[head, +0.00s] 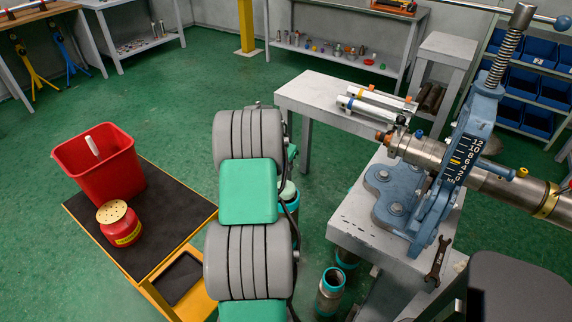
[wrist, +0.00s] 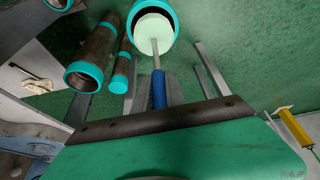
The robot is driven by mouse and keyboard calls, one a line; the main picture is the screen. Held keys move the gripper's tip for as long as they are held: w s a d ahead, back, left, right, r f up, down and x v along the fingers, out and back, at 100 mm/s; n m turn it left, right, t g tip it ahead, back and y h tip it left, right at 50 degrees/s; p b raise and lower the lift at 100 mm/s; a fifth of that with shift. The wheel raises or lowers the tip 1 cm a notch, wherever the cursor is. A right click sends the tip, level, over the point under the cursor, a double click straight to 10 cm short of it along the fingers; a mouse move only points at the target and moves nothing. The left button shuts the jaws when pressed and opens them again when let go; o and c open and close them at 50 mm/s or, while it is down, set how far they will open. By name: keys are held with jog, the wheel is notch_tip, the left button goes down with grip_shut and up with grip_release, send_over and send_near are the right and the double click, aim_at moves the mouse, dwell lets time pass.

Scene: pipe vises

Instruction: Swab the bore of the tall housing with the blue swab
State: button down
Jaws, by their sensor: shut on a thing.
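My gripper (wrist: 158,88) is shut on the blue handle of the swab (wrist: 159,91) in the wrist view. A thin grey rod runs from the handle to a wide pale green swab head. The head lies over or in the mouth of a teal-rimmed housing (wrist: 175,20), apparently the tall one; how deep it sits cannot be told. In the head view the pale swab head (head: 287,188) shows at the top of a teal housing (head: 293,208), beside my arm. My arm hides the gripper and handle there.
Other teal-rimmed pipes (wrist: 85,75) stand close by; one also shows in the head view (head: 330,290). A grey bench (head: 350,220) with a blue vise (head: 465,140) is at the right. A red bin (head: 100,170) and red can (head: 120,225) are at the left. Green floor lies open behind.

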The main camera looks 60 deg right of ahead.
aim_at(286, 185)
dwell(0.3)
jog(key=shift+f+b, duration=0.35)
jog(key=shift+f, duration=0.05)
jog(key=shift+f+b, duration=1.9)
jog(key=shift+f, duration=0.85)
jog(key=shift+r+n+t+p, duration=0.3)
jog(key=shift+r+n+t, duration=0.3)
jog(key=shift+n, duration=0.5)
jog(key=shift+w+r+n+t, duration=0.1)
jog(key=shift+r+n+t, duration=0.35)
jog(key=shift+n, duration=0.75)
jog(key=shift+r, duration=0.1)
